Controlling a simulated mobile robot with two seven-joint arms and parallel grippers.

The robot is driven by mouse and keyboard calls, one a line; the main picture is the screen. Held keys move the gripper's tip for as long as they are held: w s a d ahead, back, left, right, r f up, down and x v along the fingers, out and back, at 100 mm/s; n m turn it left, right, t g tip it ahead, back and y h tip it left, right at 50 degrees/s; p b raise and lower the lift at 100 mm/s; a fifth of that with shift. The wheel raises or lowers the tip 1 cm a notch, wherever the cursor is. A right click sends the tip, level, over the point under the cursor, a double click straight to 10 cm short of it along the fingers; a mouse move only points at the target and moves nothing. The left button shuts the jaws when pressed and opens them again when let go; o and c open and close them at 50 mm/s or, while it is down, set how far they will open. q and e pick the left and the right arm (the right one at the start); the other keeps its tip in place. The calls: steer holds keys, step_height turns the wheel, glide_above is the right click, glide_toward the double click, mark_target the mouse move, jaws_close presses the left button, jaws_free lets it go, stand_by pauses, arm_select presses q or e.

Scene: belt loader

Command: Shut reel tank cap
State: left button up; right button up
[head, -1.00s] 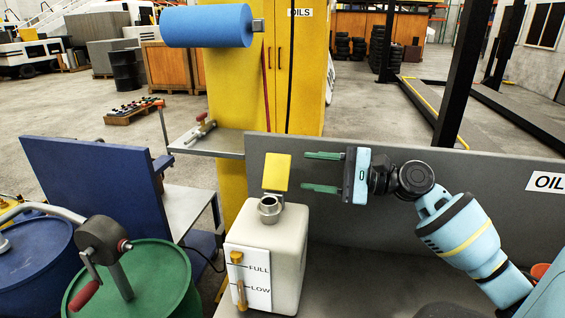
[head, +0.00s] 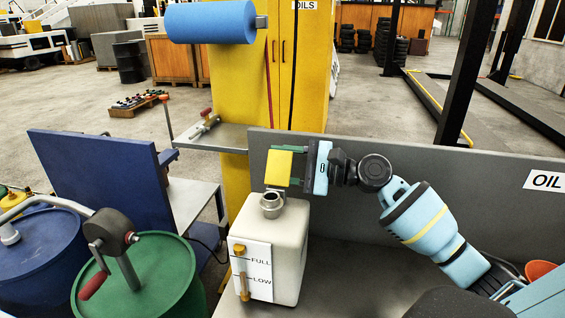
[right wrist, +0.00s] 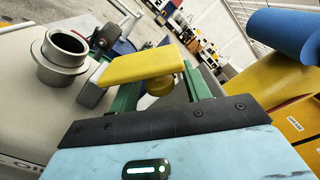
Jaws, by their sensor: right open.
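The reel tank (head: 285,240) is a cream container with a FULL/LOW gauge on its front, standing on the grey bench. Its metal filler neck (head: 271,204) is uncovered, and also shows in the right wrist view (right wrist: 62,58). The yellow cap (head: 278,168) stands raised on its hinge behind the neck; in the right wrist view the cap (right wrist: 140,66) lies across my fingers. My right gripper (head: 288,165) is open, its green fingers pointing left at the cap, with the cap partly hiding them. I cannot tell if they touch it. My left gripper is not in view.
A green drum (head: 150,285) with a crank pump and a blue drum (head: 40,255) stand at the left. A grey back panel (head: 420,185) rises behind my right arm. An orange bowl-like item (head: 540,269) sits at the right. A yellow cabinet (head: 310,80) stands behind.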

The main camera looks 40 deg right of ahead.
steer(key=shift+c, duration=0.2)
steer(key=c, duration=0.9)
